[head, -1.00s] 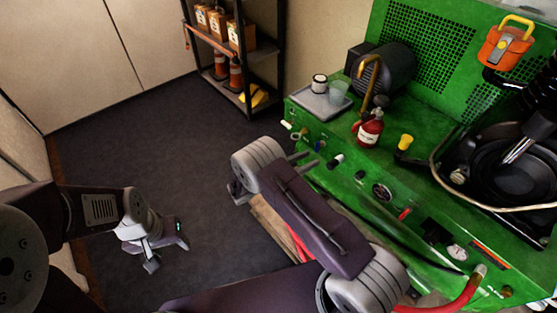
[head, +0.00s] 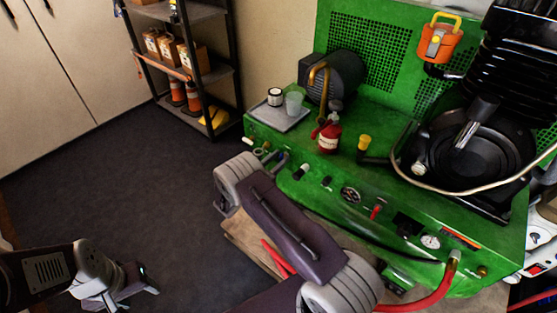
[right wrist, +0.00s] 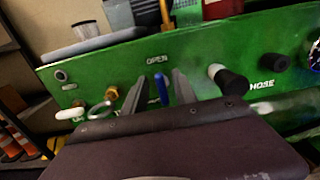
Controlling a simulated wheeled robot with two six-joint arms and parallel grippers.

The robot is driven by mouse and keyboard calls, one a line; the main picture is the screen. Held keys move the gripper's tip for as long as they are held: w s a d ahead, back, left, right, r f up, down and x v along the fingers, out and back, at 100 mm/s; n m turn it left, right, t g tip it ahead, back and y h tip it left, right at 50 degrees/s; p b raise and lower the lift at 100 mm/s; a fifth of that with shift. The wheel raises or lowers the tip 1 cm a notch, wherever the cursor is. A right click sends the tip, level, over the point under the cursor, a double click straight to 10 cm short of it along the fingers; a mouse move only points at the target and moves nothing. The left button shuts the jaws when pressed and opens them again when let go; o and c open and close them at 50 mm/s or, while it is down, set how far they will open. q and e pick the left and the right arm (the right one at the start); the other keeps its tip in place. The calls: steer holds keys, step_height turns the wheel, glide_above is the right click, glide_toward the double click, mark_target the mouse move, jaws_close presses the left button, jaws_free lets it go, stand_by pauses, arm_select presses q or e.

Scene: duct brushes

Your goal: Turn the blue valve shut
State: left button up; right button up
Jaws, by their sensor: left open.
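The blue valve (right wrist: 161,89) has a small blue lever on the green panel, standing upright under the word OPEN in the right wrist view. My right gripper (right wrist: 158,88) is open, with one finger on each side of the lever. Gaps show between the lever and both fingers. In the head view, my right gripper (head: 272,160) is at the panel's left front, and its fingers largely hide the valve there. My left gripper (head: 125,288) is open and empty over the dark floor at the lower left.
A black-and-white knob (right wrist: 228,82) sits right of the valve, and a brass fitting (right wrist: 112,93) and white-tipped lever (right wrist: 70,114) left of it. Above are a tray (head: 272,119) and a red extinguisher (head: 329,137). A red hose (head: 436,292) hangs at right.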

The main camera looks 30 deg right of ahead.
steer(key=shift+c, duration=0.3)
jaws_close()
steer(key=shift+m, duration=0.3)
steer(key=m, duration=0.3)
steer(key=m+b, duration=0.1)
steer(key=shift+s+d+f, duration=0.1)
steer(key=shift+s+f, duration=0.05)
steer(key=shift+s, duration=0.1)
steer(key=m, duration=0.2)
steer(key=m+b, duration=0.1)
steer(key=m, duration=0.1)
steer(key=shift+s+f, duration=0.15)
steer(key=shift+s, duration=0.05)
steer(key=m+b, duration=0.1)
steer(key=m, duration=0.2)
steer(key=m+b, duration=0.2)
steer(key=m, duration=0.1)
steer(key=f+m+b, duration=0.1)
steer(key=m+b, duration=0.1)
steer(key=m, duration=0.1)
steer(key=shift+s+d, duration=0.15)
steer(key=shift+s, duration=0.05)
steer(key=shift+r+m, duration=0.1)
steer(key=shift+m, duration=0.2)
